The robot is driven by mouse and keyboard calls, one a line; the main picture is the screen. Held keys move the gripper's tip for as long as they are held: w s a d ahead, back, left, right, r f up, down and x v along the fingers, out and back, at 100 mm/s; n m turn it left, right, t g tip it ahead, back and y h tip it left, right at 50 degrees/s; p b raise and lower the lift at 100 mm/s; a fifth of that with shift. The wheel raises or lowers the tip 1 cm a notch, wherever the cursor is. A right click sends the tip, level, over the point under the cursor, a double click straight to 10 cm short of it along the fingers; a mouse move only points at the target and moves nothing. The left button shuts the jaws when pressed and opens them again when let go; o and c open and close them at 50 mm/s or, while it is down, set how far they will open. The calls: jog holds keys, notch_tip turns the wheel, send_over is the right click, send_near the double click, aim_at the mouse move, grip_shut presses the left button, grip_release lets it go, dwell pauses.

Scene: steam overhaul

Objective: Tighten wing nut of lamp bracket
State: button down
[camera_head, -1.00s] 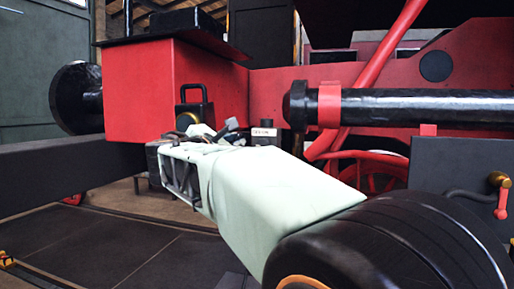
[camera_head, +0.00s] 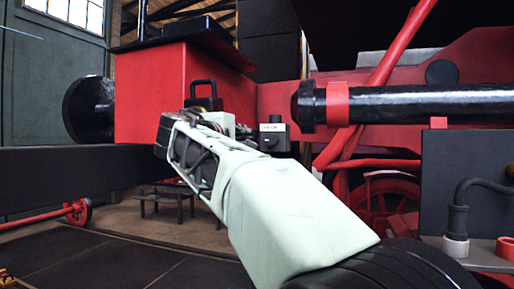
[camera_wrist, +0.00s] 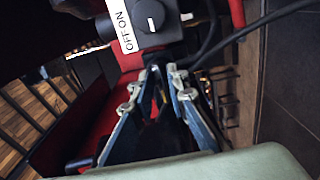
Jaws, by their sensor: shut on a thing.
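In the wrist view my gripper (camera_wrist: 165,75) has its two fingertips close together on a small dark piece just below a black switch box. The piece is mostly hidden by the fingertips; it appears to be the wing nut, but its wings cannot be made out. My fingertips are largely hidden there behind my own wrist. The bracket cannot be clearly told apart.
The switch box (camera_wrist: 155,22) has a knob and an OFF/ON label; it also shows in the head view (camera_head: 272,137). Dark cables (camera_wrist: 235,38) run beside it. A black cylinder (camera_head: 420,104) extends to the right. A round black buffer (camera_head: 90,109) is at left.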

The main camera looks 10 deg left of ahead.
jog(key=m+b, duration=0.1)
jog(key=m, duration=0.1)
jog(key=m+b, duration=0.2)
jog(key=m, duration=0.1)
jog(key=shift+f+m, duration=0.3)
jog(key=m+b, duration=0.2)
jog(key=m, duration=0.2)
jog(key=shift+a, duration=0.15)
jog(key=m+b, duration=0.1)
jog(key=m, duration=0.4)
jog(key=shift+f+m, duration=0.1)
jog(key=shift+m, duration=0.2)
jog(key=shift+a+m+b, duration=0.1)
jog(key=shift+m+b, duration=0.35)
jog(key=shift+m, duration=0.95)
jog(key=shift+r, duration=0.2)
jog(key=c, duration=2.1)
grip_release()
jog(key=s, duration=0.4)
jog(key=s+a, duration=0.1)
jog(key=s, duration=0.7)
jog(key=shift+a, duration=0.35)
